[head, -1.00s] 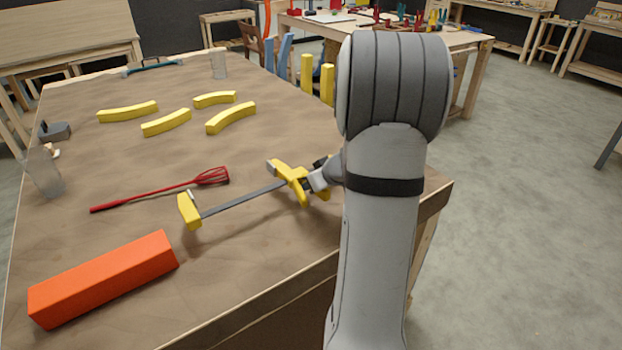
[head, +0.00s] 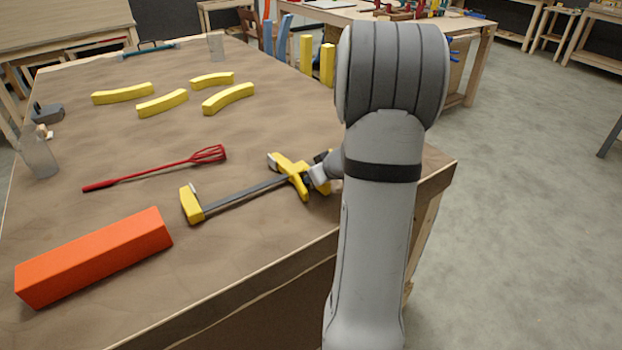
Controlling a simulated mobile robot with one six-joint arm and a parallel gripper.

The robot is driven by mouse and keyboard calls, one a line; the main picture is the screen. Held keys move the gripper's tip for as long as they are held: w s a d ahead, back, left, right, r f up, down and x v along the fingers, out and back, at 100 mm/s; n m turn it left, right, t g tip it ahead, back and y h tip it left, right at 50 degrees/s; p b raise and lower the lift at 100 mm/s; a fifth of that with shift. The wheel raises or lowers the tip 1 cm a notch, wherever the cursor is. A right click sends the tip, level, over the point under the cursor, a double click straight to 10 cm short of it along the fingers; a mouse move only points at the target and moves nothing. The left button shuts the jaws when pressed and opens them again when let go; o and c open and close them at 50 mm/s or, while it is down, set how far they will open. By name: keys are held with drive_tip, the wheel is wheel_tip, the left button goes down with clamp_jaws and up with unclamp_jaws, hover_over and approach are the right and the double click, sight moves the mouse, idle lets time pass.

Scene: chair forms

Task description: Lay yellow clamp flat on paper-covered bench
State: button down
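The yellow clamp (head: 240,197) has a grey bar and yellow ends, and lies low along the near right part of the paper-covered bench (head: 240,250). Its far-left jaw (head: 192,204) appears at the paper surface. I cannot tell whether the whole bar touches the paper. My gripper (head: 314,177) is at the clamp's right-hand end, by the yellow handle part (head: 291,172). The fingers are small in view and partly hidden by the clamp and my arm, but they appear closed around that end.
An orange block (head: 95,258) lies at the near left. A red whisk (head: 155,168) lies just behind the clamp. Several yellow curved pieces (head: 162,102) lie farther back. Bare paper lies between block and clamp.

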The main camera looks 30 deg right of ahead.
drive_tip(key=c, duration=1.5)
unclamp_jaws()
drive_tip(key=shift+o, duration=0.3)
drive_tip(key=o, duration=0.5)
drive_tip(key=shift+s, duration=0.1)
drive_tip(key=v, duration=0.9)
